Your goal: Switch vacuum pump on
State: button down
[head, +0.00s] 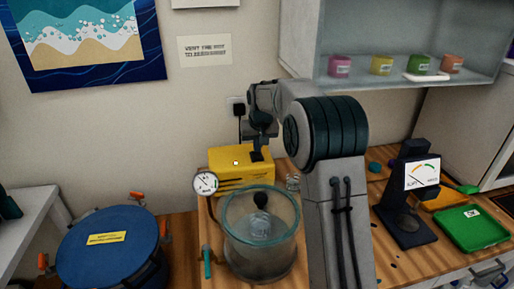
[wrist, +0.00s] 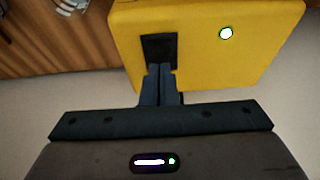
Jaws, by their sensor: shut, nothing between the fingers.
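The vacuum pump is a yellow box (head: 230,173) on the wooden bench, against the wall. In the wrist view the yellow pump (wrist: 210,45) fills the upper middle and right. In the head view my gripper (head: 258,150) is over the pump's right end. The fingers partly cover the switch, and I cannot tell its position or whether they touch it.
A clear vacuum chamber (head: 262,265) stands in front of the pump, with a round gauge (head: 205,183) at its left. A blue-lidded drum (head: 108,245) is at the lower left. A dark scale (head: 408,225) and a green tray (head: 470,228) are at the right.

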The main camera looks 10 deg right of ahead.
jog(key=v, duration=1.2)
jog(key=shift+r+b, duration=0.35)
jog(key=shift+b, duration=0.1)
jog(key=shift+s, duration=0.2)
